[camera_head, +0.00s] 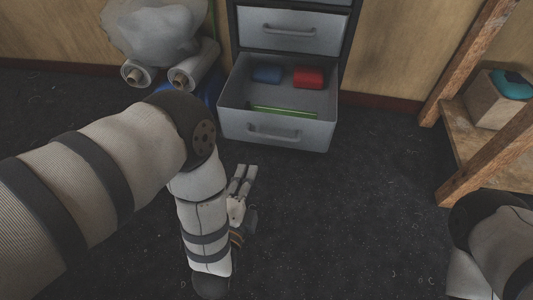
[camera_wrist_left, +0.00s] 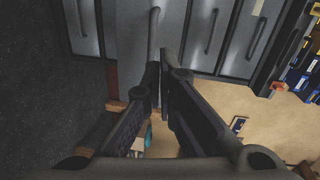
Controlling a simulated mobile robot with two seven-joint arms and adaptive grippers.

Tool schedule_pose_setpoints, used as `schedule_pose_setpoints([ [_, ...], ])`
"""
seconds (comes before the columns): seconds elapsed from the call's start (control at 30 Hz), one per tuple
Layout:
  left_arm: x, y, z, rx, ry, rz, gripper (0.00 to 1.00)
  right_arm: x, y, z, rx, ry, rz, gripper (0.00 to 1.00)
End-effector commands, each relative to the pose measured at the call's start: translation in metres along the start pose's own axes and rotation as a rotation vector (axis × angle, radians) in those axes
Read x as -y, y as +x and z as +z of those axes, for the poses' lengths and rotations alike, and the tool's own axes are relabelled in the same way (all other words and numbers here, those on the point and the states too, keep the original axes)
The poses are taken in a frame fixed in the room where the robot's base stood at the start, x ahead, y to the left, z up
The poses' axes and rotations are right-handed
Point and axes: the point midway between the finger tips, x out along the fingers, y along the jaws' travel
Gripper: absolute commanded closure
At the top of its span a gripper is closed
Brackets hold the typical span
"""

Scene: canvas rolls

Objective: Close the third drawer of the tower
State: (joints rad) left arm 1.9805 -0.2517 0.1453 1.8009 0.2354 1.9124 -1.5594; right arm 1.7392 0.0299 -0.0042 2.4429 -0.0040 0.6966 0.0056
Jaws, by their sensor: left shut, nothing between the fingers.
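The grey drawer tower (camera_head: 292,27) stands against the wall, at the top of the head view. Its lowest visible drawer (camera_head: 275,134) is pulled out, with a blue block (camera_head: 267,74), a red block (camera_head: 308,78) and a green strip (camera_head: 283,111) inside. The drawers above it look closed. In the left wrist view, turned on its side, the open drawer (camera_wrist_left: 131,40) shows its handle (camera_wrist_left: 153,35) just beyond my fingertips. My left gripper (camera_head: 243,172) is shut and empty, low in front of the drawer's left part, apart from it in the head view. My right gripper is out of view.
White rolls (camera_head: 190,72) and a pale bag (camera_head: 155,30) stand left of the tower. A wooden shelf (camera_head: 465,150) with a box (camera_head: 495,104) is on the right. The dark floor (camera_head: 340,220) before the drawer is clear.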

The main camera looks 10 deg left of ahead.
Motion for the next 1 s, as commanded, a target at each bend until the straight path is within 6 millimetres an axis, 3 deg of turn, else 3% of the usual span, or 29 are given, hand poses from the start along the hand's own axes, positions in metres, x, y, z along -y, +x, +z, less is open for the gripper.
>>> schedule_pose_setpoints([
  [0.03, 0.000, 0.008, -0.005, 0.001, 0.048, -0.065, 1.00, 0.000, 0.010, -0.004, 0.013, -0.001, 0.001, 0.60],
  [0.13, 0.016, 0.016, -0.010, 0.008, 0.101, -0.137, 1.00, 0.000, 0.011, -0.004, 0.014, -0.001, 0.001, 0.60],
  [0.27, 0.023, 0.034, -0.009, 0.011, 0.104, -0.143, 1.00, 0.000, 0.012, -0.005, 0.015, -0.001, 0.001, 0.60],
  [0.7, 0.032, 0.125, -0.008, 0.010, 0.101, -0.135, 1.00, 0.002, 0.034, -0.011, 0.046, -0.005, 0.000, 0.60],
  [1.0, 0.038, 0.150, -0.009, 0.008, 0.102, -0.134, 1.00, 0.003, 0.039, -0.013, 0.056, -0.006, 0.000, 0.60],
])
